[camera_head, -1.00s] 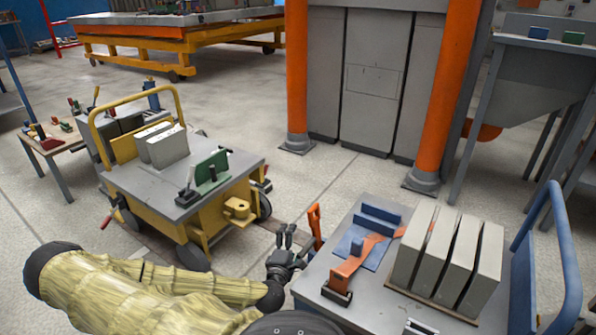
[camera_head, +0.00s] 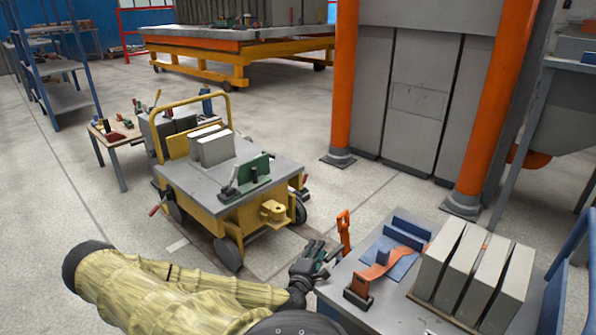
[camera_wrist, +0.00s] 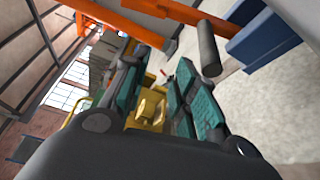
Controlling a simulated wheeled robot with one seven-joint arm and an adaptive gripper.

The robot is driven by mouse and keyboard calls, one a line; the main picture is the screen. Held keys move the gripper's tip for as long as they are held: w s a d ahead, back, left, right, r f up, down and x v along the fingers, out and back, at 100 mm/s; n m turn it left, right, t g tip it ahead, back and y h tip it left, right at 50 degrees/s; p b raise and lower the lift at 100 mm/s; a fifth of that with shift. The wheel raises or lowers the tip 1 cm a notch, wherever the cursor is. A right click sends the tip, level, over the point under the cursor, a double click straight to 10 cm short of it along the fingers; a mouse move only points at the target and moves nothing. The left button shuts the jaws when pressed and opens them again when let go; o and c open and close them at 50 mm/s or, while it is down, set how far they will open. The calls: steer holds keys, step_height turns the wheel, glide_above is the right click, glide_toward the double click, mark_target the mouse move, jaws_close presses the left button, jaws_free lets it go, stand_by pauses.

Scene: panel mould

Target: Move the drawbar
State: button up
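A yellow hitch (camera_head: 273,212) sticks out from the yellow cart (camera_head: 215,215).
The grey-topped cart carries grey slabs (camera_head: 470,275), a blue bracket (camera_head: 408,232) and an orange curved piece (camera_head: 385,265). The yellow cart carries pale blocks (camera_head: 212,148) and a green bracket (camera_head: 253,170). Orange columns (camera_head: 485,110) stand behind.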

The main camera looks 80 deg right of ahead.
steer(key=w+a+f+b, duration=0.1)
steer(key=w+a+f, duration=0.1)
steer(key=a, duration=0.6)
steer(key=shift+w+b, duration=0.3)
steer(key=shift+w, duration=0.25)
stand_by(0.4)
steer(key=shift+f, duration=0.1)
stand_by(0.3)
